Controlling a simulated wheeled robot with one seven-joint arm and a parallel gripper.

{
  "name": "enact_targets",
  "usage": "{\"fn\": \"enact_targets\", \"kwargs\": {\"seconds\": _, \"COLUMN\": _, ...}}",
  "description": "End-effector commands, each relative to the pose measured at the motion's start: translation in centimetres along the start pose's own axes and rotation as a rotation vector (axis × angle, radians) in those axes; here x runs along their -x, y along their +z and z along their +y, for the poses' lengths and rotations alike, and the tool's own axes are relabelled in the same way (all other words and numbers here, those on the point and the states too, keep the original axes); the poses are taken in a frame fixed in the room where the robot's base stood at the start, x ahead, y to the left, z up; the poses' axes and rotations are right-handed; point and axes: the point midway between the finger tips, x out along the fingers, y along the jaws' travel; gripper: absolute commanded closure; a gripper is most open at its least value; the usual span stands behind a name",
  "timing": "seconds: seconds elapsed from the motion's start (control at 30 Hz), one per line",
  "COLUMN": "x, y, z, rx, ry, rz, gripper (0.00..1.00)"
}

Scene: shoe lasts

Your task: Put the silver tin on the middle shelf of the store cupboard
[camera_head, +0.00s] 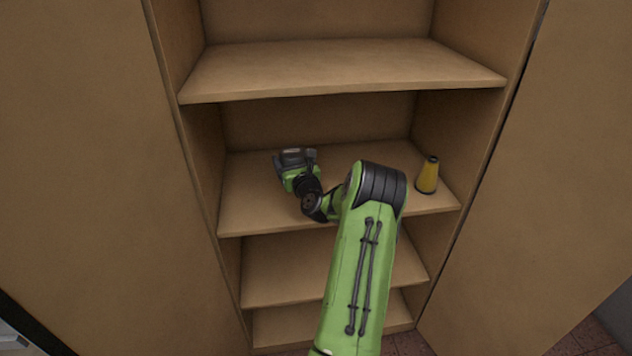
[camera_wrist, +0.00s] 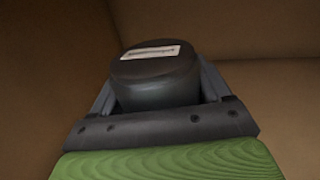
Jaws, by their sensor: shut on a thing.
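The silver tin (camera_wrist: 158,78) looks dark grey in the wrist view, with rounded sides and a white printed label on top. My gripper (camera_wrist: 160,96) is shut on it, with one finger on each side. In the head view the tin (camera_head: 292,154) is small and partly hidden by my gripper (camera_head: 297,163). They are inside the open store cupboard, at the left of the second shelf (camera_head: 262,214) from the top in view. The tin looks upright. I cannot tell whether its base touches the shelf.
A yellow tapered object with a dark top (camera_head: 428,176) stands at the right of the same shelf. A higher shelf (camera_head: 340,68) is empty where it shows. Lower shelves (camera_head: 285,270) are partly hidden by my arm. Open doors flank the cupboard.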

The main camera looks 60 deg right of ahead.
Motion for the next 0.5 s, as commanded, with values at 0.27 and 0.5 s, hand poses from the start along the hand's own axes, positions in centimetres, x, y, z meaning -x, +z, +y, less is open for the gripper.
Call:
{"fn": "enact_targets", "kwargs": {"seconds": 0.27, "x": 0.0, "y": -5.8, "z": 0.1, "rx": -0.002, "ry": 0.001, "rz": 0.0, "gripper": 0.68}}
{"fn": "enact_targets", "kwargs": {"seconds": 0.5, "x": 0.0, "y": -8.9, "z": 0.0, "rx": 0.0, "ry": 0.0, "rz": -0.002, "gripper": 0.68}}
